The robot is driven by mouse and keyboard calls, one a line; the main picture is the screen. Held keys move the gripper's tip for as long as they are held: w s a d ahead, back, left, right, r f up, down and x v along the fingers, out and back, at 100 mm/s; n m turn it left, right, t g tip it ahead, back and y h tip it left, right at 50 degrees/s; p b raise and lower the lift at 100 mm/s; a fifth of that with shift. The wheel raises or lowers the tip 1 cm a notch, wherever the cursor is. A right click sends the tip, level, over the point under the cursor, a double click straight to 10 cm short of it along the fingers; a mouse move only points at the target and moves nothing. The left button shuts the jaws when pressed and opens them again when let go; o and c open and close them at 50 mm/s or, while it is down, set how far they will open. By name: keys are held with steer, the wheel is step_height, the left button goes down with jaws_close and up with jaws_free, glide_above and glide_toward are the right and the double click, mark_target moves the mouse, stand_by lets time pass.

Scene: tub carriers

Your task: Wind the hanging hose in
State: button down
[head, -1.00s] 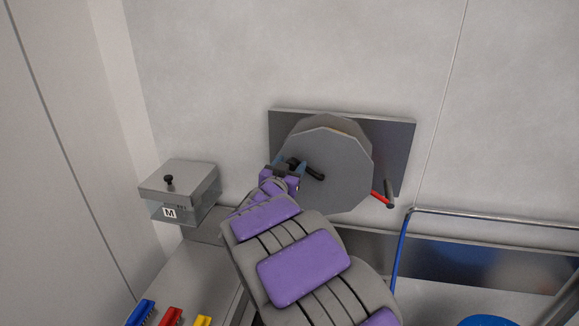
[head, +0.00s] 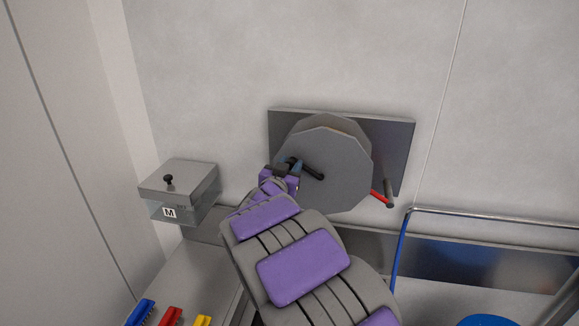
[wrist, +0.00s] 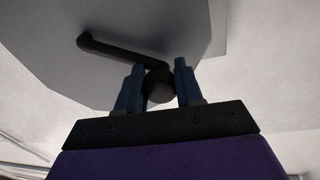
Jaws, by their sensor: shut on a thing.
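A grey many-sided hose reel (head: 335,180) is mounted on a metal plate (head: 395,140) on the wall. A black crank (head: 312,172) runs from the reel's middle up and left to its knob. My gripper (head: 287,167) is at the crank's outer end, left of the reel's middle. In the wrist view my gripper (wrist: 158,88) has its two blue fingers on either side of the round black knob (wrist: 160,85), shut on it. The crank arm (wrist: 120,50) also shows there against the reel face (wrist: 130,20).
A lidded box marked M (head: 180,190) is at the left. Blue, red and yellow items (head: 170,316) lie at the lower left. A blue round thing (head: 488,321) is at the lower right.

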mark_target(353, 168)
steer(key=shift+r+m, duration=0.25)
steer(key=shift+m, duration=0.05)
